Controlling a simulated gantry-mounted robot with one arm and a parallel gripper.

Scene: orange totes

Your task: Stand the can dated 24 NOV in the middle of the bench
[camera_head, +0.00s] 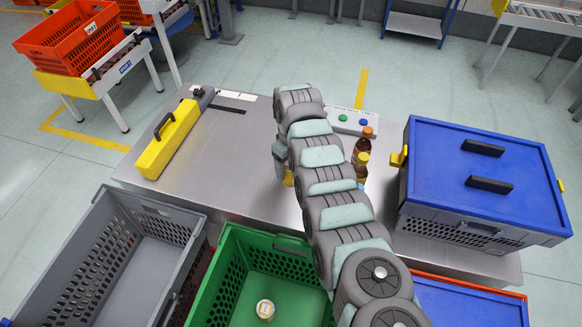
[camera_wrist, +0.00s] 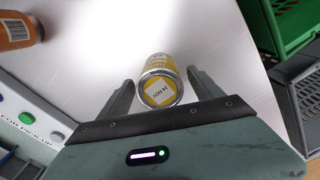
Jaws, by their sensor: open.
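A yellow can (camera_wrist: 159,80) stands on the metal bench (camera_head: 232,150), with its end toward the wrist camera. A white label on that end carries small print that seems to read 24 NOV, turned sideways. My gripper (camera_wrist: 160,88) is open, with one finger on each side of the can and gaps visible beside it. In the head view my gripper (camera_head: 280,158) is mostly hidden by my arm. Only a yellow sliver of the can (camera_head: 288,179) shows there, right of the bench's middle.
Bottles (camera_head: 362,150) stand just right of my arm, near a button panel (camera_head: 350,121). A yellow case (camera_head: 168,140) lies at left; a blue-lidded box (camera_head: 480,175) stands at right. A green crate (camera_head: 225,260) in front holds a white-topped item (camera_head: 265,309). The bench's centre-left is clear.

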